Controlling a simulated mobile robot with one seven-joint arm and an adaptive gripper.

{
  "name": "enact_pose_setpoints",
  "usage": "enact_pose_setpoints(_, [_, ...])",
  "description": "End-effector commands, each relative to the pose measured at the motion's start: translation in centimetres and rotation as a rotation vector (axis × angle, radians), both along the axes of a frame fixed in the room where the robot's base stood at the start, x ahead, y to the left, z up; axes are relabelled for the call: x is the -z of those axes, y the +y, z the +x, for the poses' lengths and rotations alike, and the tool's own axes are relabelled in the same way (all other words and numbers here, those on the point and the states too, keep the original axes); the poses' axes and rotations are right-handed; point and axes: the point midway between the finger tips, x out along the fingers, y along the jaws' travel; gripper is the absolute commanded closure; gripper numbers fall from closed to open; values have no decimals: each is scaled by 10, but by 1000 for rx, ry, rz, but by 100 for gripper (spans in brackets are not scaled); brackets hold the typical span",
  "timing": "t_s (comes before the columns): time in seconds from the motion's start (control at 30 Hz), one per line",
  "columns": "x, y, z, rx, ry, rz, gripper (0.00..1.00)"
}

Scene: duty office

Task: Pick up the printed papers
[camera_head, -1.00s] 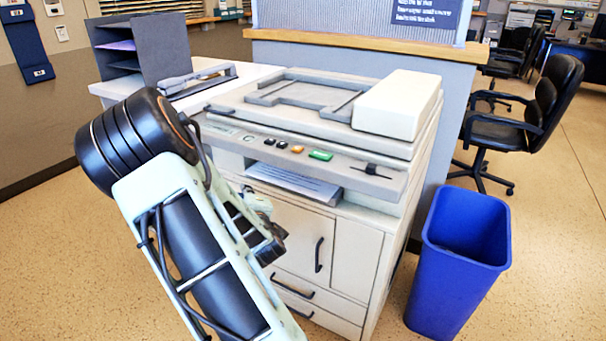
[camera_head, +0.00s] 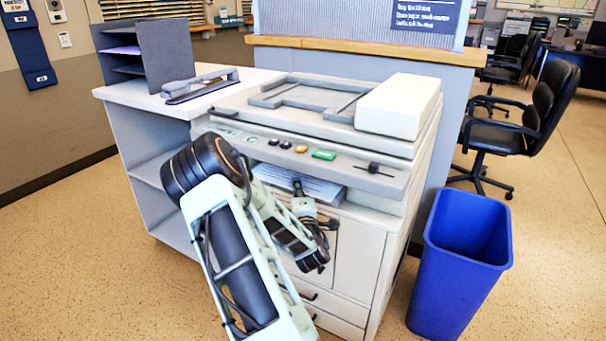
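The printed papers (camera_head: 322,189) lie as a white sheet or stack in the output slot of the copier (camera_head: 345,150), below its control panel. My arm reaches in from the lower front, and my gripper (camera_head: 298,186) is at the slot's front, over the middle of the papers in the picture. The gripper is small and dark here. I cannot tell whether its fingers touch the papers or are open or shut. The gripper and wrist hide part of the papers and of the cabinet front below.
A blue bin (camera_head: 462,262) stands on the floor right of the copier. A white side counter (camera_head: 155,105) at left holds a stapler-like device (camera_head: 200,85) and a dark paper sorter (camera_head: 150,52). A black chair (camera_head: 520,125) is at right. Floor at left is clear.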

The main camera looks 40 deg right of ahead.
Motion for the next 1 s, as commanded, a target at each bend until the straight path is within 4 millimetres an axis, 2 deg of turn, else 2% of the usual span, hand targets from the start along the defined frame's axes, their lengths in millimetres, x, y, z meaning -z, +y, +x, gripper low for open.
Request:
enact_pose_setpoints(0.1, [0, -10, 17, -1, -3, -2, 88])
enact_pose_setpoints(0.3, [-1, -19, 32, -1, -1, 0, 88])
enact_pose_setpoints(0.53, [-1, -19, 33, 0, 0, 1, 88])
enact_pose_setpoints(0.67, [-1, -19, 33, 0, 0, 1, 100])
enact_pose_setpoints(1.0, [-2, -19, 33, 0, -1, 0, 100])
